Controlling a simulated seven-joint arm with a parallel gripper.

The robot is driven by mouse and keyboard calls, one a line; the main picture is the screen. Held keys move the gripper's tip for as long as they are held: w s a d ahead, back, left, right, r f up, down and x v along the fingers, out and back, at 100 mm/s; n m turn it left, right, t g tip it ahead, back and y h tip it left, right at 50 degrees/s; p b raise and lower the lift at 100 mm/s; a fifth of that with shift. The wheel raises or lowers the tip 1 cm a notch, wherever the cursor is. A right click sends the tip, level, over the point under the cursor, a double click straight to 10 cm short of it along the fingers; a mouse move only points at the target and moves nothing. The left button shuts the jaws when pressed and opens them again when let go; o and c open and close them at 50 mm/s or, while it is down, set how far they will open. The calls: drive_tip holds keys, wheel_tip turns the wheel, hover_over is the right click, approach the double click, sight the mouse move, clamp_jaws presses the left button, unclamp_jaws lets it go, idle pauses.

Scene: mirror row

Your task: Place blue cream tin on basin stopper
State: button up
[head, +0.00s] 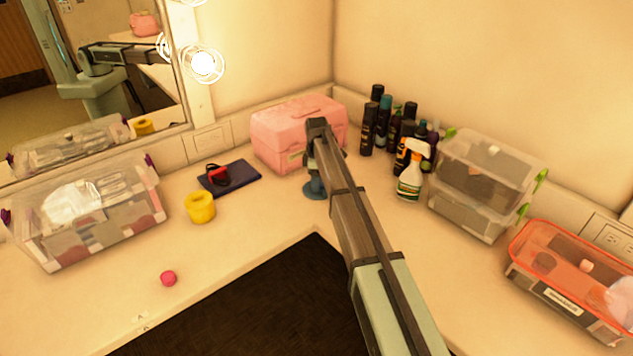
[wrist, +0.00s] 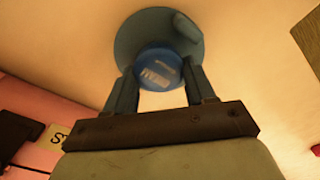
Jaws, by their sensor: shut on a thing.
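The blue cream tin (wrist: 158,66), round with pale lettering on its lid, is between the fingers of my gripper (wrist: 160,82) in the wrist view. My gripper is shut on it. The basin stopper (wrist: 140,28), a darker blue-grey disc with a raised tab, shows behind the tin in the wrist view. The tin overlaps the lower part of the disc; I cannot tell whether they touch. In the head view the stopper (head: 314,192) shows on the counter below my gripper, in front of the pink case. The tin cannot be made out there.
The pink case (head: 285,130) stands close behind my gripper. A spray bottle (head: 410,178) and several dark bottles stand to the right, beside stacked clear boxes (head: 480,185). The front-left counter is mostly clear.

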drive_tip(key=shift+f, duration=0.35)
drive_tip(key=shift+f, duration=0.1)
drive_tip(key=o, duration=1)
drive_tip(key=shift+o, duration=0.2)
wheel_tip(320, 180, up, 12)
